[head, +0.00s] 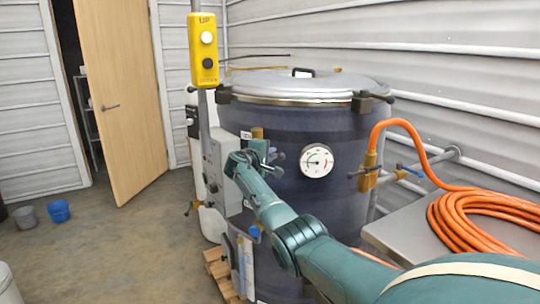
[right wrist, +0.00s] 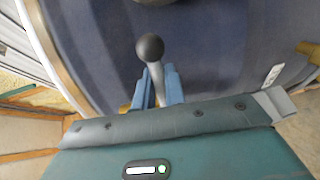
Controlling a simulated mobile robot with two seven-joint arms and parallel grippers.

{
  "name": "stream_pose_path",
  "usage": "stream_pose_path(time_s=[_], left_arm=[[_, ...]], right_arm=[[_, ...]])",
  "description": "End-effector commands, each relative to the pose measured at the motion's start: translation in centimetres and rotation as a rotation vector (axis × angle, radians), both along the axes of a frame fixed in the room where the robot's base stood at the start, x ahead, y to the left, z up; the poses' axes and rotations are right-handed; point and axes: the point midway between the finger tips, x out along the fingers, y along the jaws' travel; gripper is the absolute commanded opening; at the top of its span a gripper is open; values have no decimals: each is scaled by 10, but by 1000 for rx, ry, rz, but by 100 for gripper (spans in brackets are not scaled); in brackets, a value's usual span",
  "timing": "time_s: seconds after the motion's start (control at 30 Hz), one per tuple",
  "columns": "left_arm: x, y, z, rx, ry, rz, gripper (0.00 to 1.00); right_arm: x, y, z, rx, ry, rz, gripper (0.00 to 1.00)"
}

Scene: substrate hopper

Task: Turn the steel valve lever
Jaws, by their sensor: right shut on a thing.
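My right gripper (head: 266,152) is at the front of the large dark hopper vessel (head: 335,205), left of its round gauge (head: 317,161). In the right wrist view its two blue fingers (right wrist: 157,90) are shut on the steel valve lever (right wrist: 152,68), a grey rod ending in a dark round knob. The knob sticks out beyond the fingertips against the dark vessel wall. In the head view the lever is too small and too covered by the gripper to make out clearly. My left gripper is not in view.
A grey control box (head: 222,170) and a post with a yellow button pendant (head: 204,50) stand left of the gripper. An orange hose (head: 480,215) lies coiled on a steel table (head: 385,233) at right. Two buckets stand at left; the floor between is clear.

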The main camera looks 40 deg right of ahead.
Motion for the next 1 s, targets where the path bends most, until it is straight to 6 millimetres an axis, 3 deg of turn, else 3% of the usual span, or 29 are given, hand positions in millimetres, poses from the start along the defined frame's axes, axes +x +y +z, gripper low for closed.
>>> stream_pose_path(time_s=[0.03,0.07,0.23,0.67,1.0], left_arm=[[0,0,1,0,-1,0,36],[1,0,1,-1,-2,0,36],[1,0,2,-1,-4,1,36],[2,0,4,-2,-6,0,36],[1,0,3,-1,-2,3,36]], right_arm=[[0,-1,4,-7,-3,1,0],[0,-1,4,-7,-3,1,15],[0,-1,3,-5,-3,1,28],[-2,8,3,-3,-4,2,29],[-19,52,11,0,-5,4,29]])
